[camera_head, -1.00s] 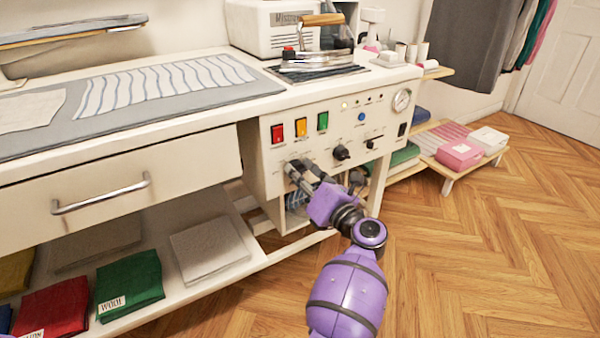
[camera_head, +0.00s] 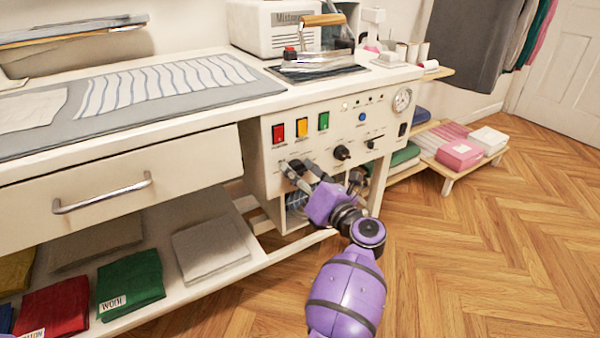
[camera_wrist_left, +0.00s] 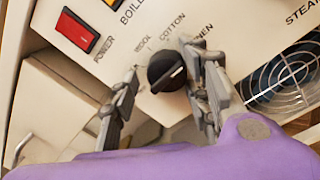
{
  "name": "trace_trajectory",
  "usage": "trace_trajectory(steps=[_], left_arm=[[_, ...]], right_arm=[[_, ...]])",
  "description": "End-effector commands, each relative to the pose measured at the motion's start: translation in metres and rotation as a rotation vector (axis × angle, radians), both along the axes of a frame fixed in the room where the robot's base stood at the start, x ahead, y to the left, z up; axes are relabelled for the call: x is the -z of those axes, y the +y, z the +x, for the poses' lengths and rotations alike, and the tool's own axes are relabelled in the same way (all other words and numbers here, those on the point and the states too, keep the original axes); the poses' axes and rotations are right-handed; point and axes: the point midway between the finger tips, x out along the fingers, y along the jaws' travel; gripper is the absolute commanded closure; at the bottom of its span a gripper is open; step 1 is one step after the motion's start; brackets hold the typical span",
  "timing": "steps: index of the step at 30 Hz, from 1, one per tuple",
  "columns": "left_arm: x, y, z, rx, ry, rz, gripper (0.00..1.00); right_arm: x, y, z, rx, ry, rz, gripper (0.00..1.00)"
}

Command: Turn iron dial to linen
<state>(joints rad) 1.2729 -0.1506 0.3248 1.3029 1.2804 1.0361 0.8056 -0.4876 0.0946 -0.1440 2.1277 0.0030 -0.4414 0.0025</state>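The black iron dial (camera_wrist_left: 167,72) shows in the left wrist view on the cream panel, below the printed labels for wool, cotton and linen. Its white mark lies on its right side, close to my right-hand finger. My left gripper (camera_wrist_left: 163,78) is open, with one finger on each side of the dial. The left finger is apart from the dial; the right finger is very close, and I cannot tell if it touches. My right gripper is out of view.
Red (camera_head: 278,133), amber (camera_head: 302,129) and green (camera_head: 323,121) switches sit above the gripper. Another black knob (camera_head: 341,152) is to its right. A round fan grille (camera_wrist_left: 285,78) lies right of the fingers.

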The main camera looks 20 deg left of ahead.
Motion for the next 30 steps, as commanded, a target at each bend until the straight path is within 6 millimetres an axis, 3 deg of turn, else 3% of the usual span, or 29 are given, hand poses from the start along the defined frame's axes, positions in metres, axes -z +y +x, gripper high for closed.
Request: trace_trajectory(steps=[5, 18, 30], left_arm=[[0.002, -0.014, -0.008, 0.003, 0.001, -0.002, 0.57], [0.006, -0.083, -0.058, 0.000, 0.001, -0.001, 0.57], [0.006, -0.097, -0.069, -0.002, -0.001, 0.001, 0.57]], right_arm=[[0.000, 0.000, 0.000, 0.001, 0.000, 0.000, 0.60], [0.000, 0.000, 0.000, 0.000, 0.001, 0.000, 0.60], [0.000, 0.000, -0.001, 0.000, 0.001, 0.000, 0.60]])
